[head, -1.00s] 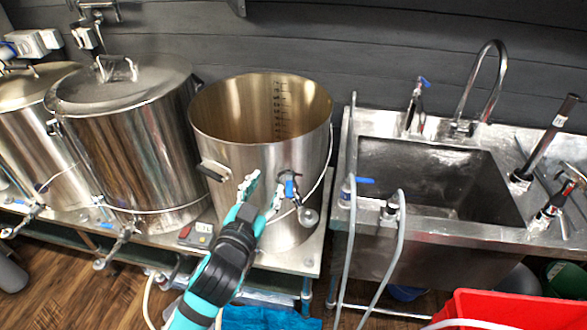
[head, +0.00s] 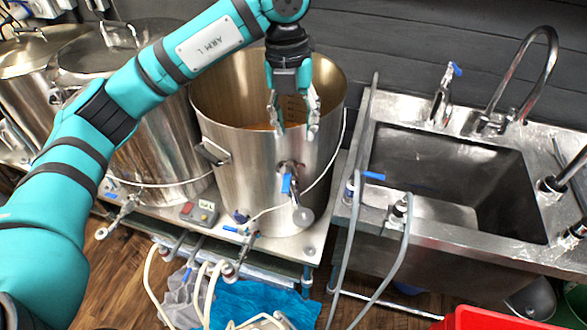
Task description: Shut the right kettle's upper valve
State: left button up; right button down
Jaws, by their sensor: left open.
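The right kettle (head: 245,165) is a tall, open, lidless steel pot in the middle of the head view. Its upper valve (head: 290,168) sits on the front wall, and the valve's blue handle (head: 286,184) hangs down. A round fitting (head: 303,215) is just below it. My left gripper (head: 294,126) points down with its two fingers spread and nothing between them. It shows in front of the kettle's mouth and near rim, above the valve in the picture and apart from the handle. My right gripper is not in view.
A lower blue-handled valve (head: 240,231) is at the kettle's foot. Two lidded kettles stand to the left, partly behind my arm. A steel sink (head: 440,180) with taps and hoses is at the right. A red bin (head: 495,320) is at the bottom right.

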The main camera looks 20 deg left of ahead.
pick_arm(q)
jog(key=a, duration=0.2)
jog(key=y, duration=0.1)
send_near(286, 182)
jog(key=shift+n, duration=0.3)
notch_tip(286, 182, down, 7)
jog(key=p, duration=0.4)
jog(key=shift+s, duration=0.2)
jog(key=shift+f, duration=0.65)
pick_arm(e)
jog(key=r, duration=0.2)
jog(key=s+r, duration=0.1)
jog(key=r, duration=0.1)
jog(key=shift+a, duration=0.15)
pick_arm(q)
jog(key=shift+c, duration=0.7)
grip_shut()
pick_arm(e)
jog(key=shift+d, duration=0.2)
